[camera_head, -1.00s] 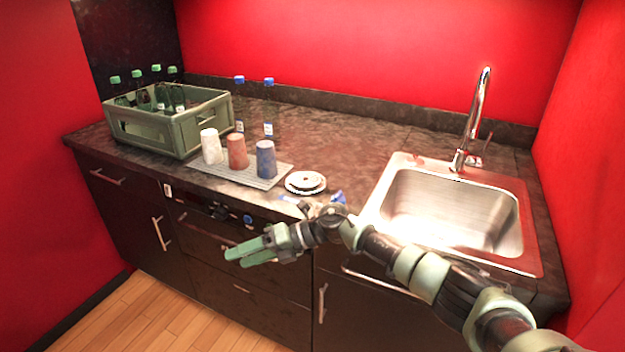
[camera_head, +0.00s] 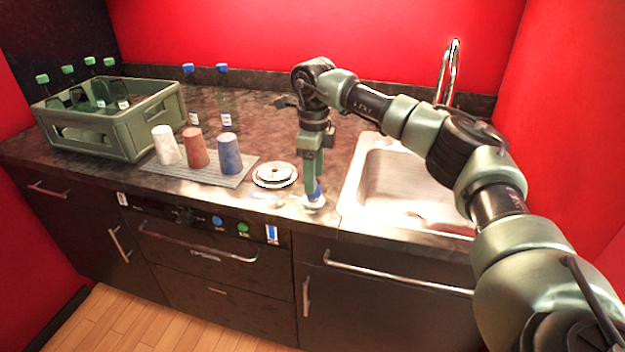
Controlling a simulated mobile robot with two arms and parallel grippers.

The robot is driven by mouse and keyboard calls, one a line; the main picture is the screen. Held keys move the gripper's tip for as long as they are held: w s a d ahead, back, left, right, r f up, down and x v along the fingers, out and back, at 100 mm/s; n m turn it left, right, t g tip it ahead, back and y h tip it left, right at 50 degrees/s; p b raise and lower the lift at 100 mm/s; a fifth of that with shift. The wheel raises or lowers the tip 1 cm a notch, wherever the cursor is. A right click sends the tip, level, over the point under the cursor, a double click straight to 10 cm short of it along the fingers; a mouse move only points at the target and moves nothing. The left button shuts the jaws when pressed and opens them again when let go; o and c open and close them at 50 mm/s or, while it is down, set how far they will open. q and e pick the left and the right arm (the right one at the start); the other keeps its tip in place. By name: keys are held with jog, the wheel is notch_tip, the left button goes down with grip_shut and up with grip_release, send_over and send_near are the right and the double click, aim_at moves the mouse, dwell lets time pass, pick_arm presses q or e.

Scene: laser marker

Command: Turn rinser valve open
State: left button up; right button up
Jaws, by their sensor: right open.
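The rinser, a round white disc (camera_head: 275,174), sits on the dark counter near its front edge, right of the cup mat. A small blue valve knob (camera_head: 316,193) on a pale base stands just right of it. My right gripper (camera_head: 312,188) points straight down at the knob. Its green fingers are open and their tips overlap the knob, hiding part of it. I cannot tell whether they touch it. My left gripper is out of view.
A grey mat (camera_head: 236,180) holds a white, a brown and a blue cup. A green crate (camera_head: 118,141) with green-capped bottles stands at left, two blue-capped bottles behind. The sink (camera_head: 352,190) lies close right, with its chrome tap (camera_head: 447,75) partly behind my arm.

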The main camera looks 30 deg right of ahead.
jog(key=shift+f, duration=1.2)
grip_shut()
